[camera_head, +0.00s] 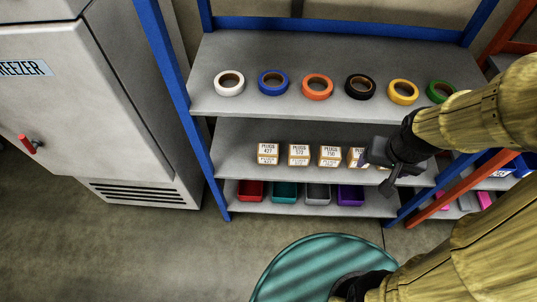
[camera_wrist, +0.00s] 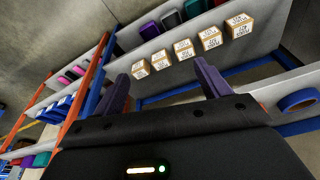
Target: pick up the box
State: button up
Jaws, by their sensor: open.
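Several small white and orange-brown boxes with printed labels stand in a row on the middle shelf; the leftmost box (camera_head: 267,154) in the head view is clear to see, as are its neighbours (camera_head: 298,155) and (camera_head: 329,156). The box at the right (camera_head: 356,157) is partly hidden by my gripper (camera_head: 376,172). In the wrist view the row runs diagonally, from a near-left box (camera_wrist: 140,69) to a far-right box (camera_wrist: 239,25). My gripper (camera_wrist: 161,71) is open and empty there, its two dark fingers spread and apart from the boxes.
The blue-framed shelf (camera_head: 207,103) carries a row of tape rolls (camera_head: 317,86) above the boxes and coloured bins (camera_head: 284,193) below. An orange-framed rack (camera_head: 437,205) stands at the right. A freezer (camera_head: 60,110) is at the left, a teal round surface (camera_head: 310,272) in front.

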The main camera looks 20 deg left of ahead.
jog(key=o, duration=0.4)
jog(key=w+a+f+b, duration=0.2)
jog(key=a+f, duration=0.1)
jog(key=f, duration=0.2)
jog(key=w+a+f+t+b, duration=0.1)
jog(key=w+a+f+b, duration=0.1)
jog(key=f, duration=0.4)
jog(key=w+a+f+m+t+b, duration=0.1)
jog(key=w+a+f+b, duration=0.1)
jog(key=a+f+b, duration=0.2)
jog(key=shift+w+a+f, duration=0.2)
jog(key=shift+a+f, duration=0.25)
jog(key=shift+w+a+f, duration=0.2)
jog(key=shift+a+f, duration=0.2)
jog(key=shift+a, duration=0.05)
jog(key=shift+o, duration=0.2)
jog(key=n+t+y+b, duration=0.4)
jog(key=t+b, duration=0.9)
jog(key=b, duration=0.5)
send_near(267, 159)
jog(key=v, duration=0.4)
jog(key=shift+s+d+r, duration=0.1)
jog(key=shift+s+r, duration=0.1)
jog(key=shift+r, duration=0.15)
jog(key=shift+w, duration=0.1)
jog(key=b+x, duration=0.1)
jog(key=x, duration=1)
jog(key=shift+w+f, duration=0.2)
jog(key=shift+w, duration=0.3)
jog(key=shift+w, duration=0.1)
